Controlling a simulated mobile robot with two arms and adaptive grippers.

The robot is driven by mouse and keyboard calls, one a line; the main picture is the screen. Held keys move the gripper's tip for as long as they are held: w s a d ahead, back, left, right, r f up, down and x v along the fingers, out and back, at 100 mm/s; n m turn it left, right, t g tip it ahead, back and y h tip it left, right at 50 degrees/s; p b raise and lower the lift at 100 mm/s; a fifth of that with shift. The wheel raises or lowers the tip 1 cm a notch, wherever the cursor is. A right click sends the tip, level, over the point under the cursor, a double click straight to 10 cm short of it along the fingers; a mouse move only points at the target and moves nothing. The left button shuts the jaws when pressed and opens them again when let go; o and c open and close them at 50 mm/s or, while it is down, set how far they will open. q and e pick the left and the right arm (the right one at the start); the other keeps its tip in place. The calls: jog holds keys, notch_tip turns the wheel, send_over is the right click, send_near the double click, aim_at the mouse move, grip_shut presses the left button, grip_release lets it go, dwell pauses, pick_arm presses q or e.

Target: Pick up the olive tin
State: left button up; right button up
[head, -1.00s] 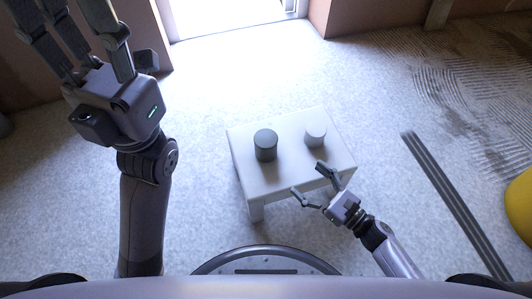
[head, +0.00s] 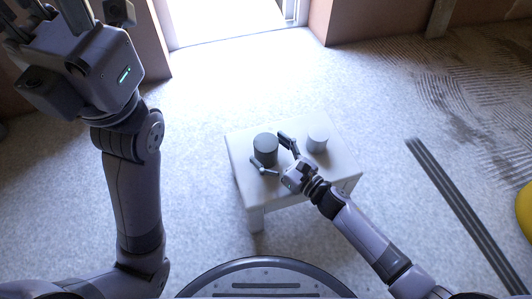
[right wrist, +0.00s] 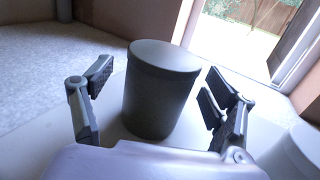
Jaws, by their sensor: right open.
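The olive tin (head: 265,147) is a dark grey-green cylinder standing upright on a small white table (head: 241,168). In the right wrist view the tin (right wrist: 158,95) stands between the two spread fingers, with a gap on each side. My right gripper (head: 272,155) is open at the tin's near side, one finger on its left and one on its right. In the right wrist view the right gripper (right wrist: 160,108) holds nothing. My left gripper is raised at the upper left of the head view, its fingers cut off by the frame edge.
A white cylinder (head: 317,143) stands on the table right of the tin; its edge shows in the right wrist view (right wrist: 296,150). Dark rails (head: 458,210) lie on the floor to the right. A bright doorway (head: 225,18) is behind.

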jog(key=shift+x, duration=0.9)
jog(key=c, duration=1.5)
